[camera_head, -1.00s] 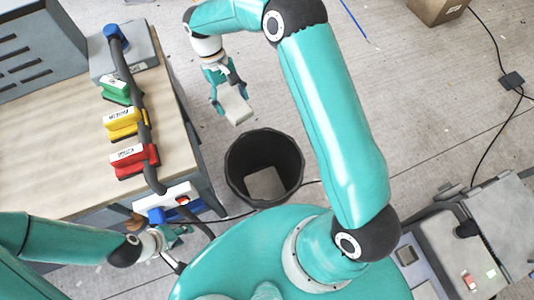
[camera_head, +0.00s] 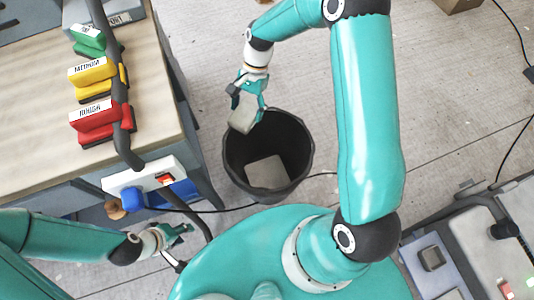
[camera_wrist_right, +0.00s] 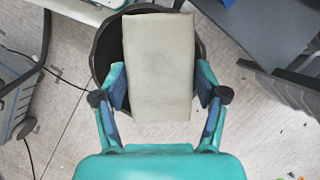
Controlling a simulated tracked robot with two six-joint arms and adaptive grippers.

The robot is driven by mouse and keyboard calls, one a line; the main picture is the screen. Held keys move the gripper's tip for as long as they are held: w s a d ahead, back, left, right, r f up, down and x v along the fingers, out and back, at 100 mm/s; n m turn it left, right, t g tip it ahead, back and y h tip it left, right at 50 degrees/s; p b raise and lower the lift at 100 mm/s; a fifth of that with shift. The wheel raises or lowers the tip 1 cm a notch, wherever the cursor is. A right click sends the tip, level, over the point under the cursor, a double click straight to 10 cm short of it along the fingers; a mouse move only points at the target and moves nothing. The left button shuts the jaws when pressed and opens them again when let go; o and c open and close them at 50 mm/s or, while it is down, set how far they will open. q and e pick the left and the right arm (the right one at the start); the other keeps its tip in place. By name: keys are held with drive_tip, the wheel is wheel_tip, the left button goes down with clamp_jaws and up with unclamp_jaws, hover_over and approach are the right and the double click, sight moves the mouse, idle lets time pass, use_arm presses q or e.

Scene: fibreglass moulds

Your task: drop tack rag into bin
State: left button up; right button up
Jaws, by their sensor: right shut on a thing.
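The tack rag (camera_head: 243,119) is a pale grey-beige block-like pad. My right gripper (camera_head: 249,100) is shut on it, one finger on each side, and holds it over the left rim of the bin. The rag (camera_wrist_right: 158,65) and the right gripper (camera_wrist_right: 160,97) also show in the right wrist view, where the rag covers much of the bin's mouth. The bin (camera_head: 303,165) is black, round and open, with a pale square piece (camera_head: 267,172) at its bottom; it shows behind the rag in the wrist view (camera_wrist_right: 105,50). My left gripper (camera_head: 180,234) is at lower left, its fingers apart and empty.
A wooden-topped workbench (camera_head: 40,150) stands left of the bin. On it are green (camera_head: 90,42), yellow (camera_head: 93,78) and red (camera_head: 96,121) labelled blocks beside a dark hose (camera_head: 110,60). A cable runs across the floor by the bin. A grey machine (camera_head: 465,250) is at lower right.

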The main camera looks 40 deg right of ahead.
use_arm(q)
wheel_tip(320, 180, down, 26)
drive_tip(key=b, duration=2.3)
drive_tip(key=shift+r, duration=0.15)
use_arm(e)
drive_tip(key=s+d+f+m+t, duration=0.2)
drive_tip(key=f+m, duration=0.6)
drive_tip(key=f, duration=0.5)
drive_tip(key=s+d+f+m+t+h, duration=0.1)
drive_tip(key=d+f+m, duration=0.4)
drive_tip(key=f, duration=0.8)
drive_tip(key=s+m+t, duration=0.1)
drive_tip(key=m+t, duration=0.1)
drive_tip(key=m, duration=0.1)
drive_tip(key=shift+s+f+t+h, duration=0.15)
drive_tip(key=shift+f+t+h, duration=0.05)
drive_tip(key=shift+t+h, duration=0.1)
drive_tip(key=o, duration=1.1)
drive_tip(key=shift+a, duration=0.1)
